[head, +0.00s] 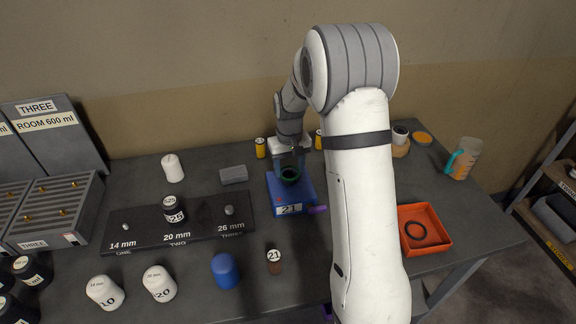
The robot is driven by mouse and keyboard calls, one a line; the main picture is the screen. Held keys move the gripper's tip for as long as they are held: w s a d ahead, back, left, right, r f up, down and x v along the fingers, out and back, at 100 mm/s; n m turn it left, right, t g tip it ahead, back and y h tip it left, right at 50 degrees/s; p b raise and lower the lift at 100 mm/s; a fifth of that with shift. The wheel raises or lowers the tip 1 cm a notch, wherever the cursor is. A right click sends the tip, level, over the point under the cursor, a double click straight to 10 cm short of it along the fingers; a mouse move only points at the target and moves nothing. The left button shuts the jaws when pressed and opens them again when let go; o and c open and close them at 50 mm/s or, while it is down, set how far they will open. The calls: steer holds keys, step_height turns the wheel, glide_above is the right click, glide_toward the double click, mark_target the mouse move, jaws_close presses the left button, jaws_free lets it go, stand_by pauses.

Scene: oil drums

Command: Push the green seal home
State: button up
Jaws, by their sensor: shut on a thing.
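The green seal (290,175) is a dark green ring at the blue block (307,190), which carries a "21" label on its front. My gripper (290,170) points down over the block, its fingers either side of the seal, and it is shut on the seal. From this view I cannot tell how deep the seal sits in the block or whether it is level.
My arm hides the table right of the block. A black board (120,217) with size labels lies left.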

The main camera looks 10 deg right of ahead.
steer(key=shift+f, duration=0.3)
steer(key=shift+f+b, duration=0.5)
steer(key=shift+f+b, duration=0.65)
stand_by(1.0)
steer(key=o, duration=1)
steer(key=shift+r, duration=0.15)
step_height(320, 180, up, 7)
steer(key=b, duration=0.1)
steer(key=s+r+t, duration=0.2)
steer(key=s+r, duration=0.7)
steer(key=s, duration=0.5)
steer(key=shift+m+t, duration=0.6)
steer(key=shift+t, duration=0.1)
steer(key=s, duration=1)
steer(key=s+f, duration=0.1)
steer(key=s, duration=0.4)
steer(key=shift+a, duration=0.2)
